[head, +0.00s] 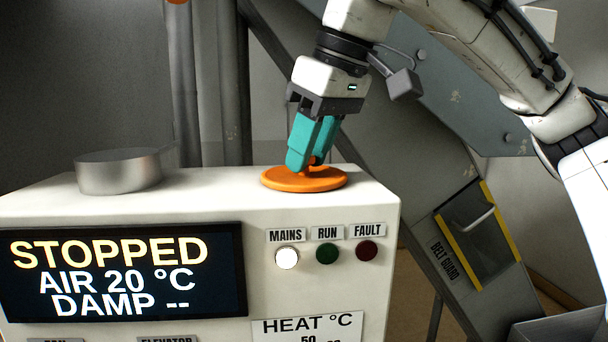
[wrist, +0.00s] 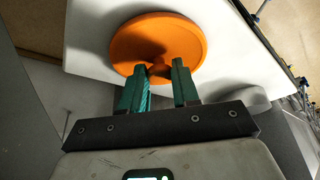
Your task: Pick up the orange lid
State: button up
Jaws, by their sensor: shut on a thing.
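The orange lid (head: 304,180) is a round flat disc with a small raised knob in its middle. It lies at the right part of the white cabinet top, and I cannot tell whether it is lifted at all. My gripper (head: 308,160) comes down from above with its teal fingers shut on the knob. In the wrist view the lid (wrist: 157,42) is beyond the fingertips of my gripper (wrist: 160,72), with the knob between them. The fingers hide part of the knob.
A round grey metal tin (head: 118,172) stands on the left of the white cabinet top (head: 215,185). The cabinet front has a display (head: 120,270) reading STOPPED and lamps. A grey sloping chute with a yellow-edged belt guard (head: 478,235) is at the right.

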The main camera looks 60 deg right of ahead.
jog(key=c, duration=0.4)
jog(key=shift+o, duration=0.2)
jog(key=shift+r, duration=0.1)
